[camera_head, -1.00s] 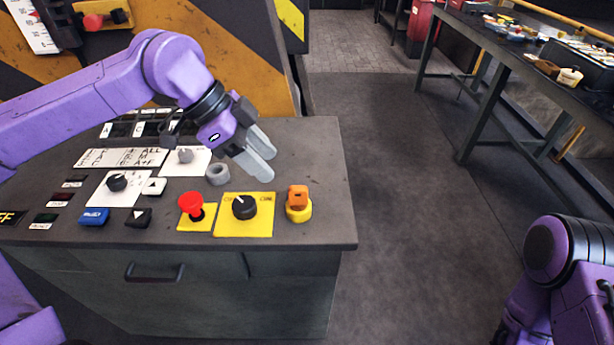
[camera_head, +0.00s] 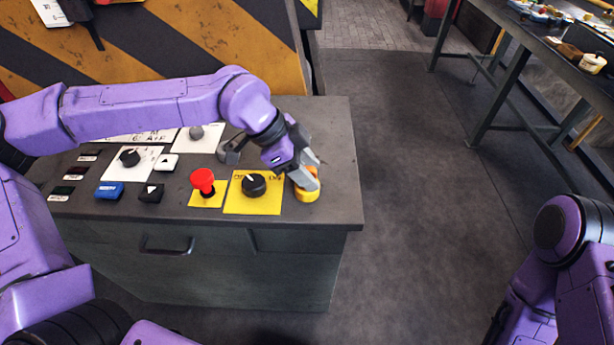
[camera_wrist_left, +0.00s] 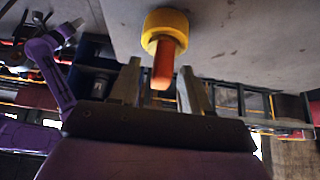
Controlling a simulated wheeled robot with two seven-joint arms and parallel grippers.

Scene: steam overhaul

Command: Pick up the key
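The orange key (camera_wrist_left: 163,66) stands out of a round yellow lock (camera_wrist_left: 165,24) in the left wrist view. In the head view the yellow lock (camera_head: 309,195) is at the right end of the control desk, and the gripper hides most of the key. My left gripper (camera_head: 311,178) is over the lock. In the left wrist view the left gripper (camera_wrist_left: 161,88) is open, with one finger on each side of the key. Gaps show between the key and both fingers. My right arm is at the lower right of the head view, but its gripper does not show.
The grey desk (camera_head: 335,140) also holds a yellow plate with a black knob (camera_head: 254,184), a red button (camera_head: 203,180), a blue button (camera_head: 109,190) and other controls. A workbench (camera_head: 545,55) stands at the upper right. The floor between is clear.

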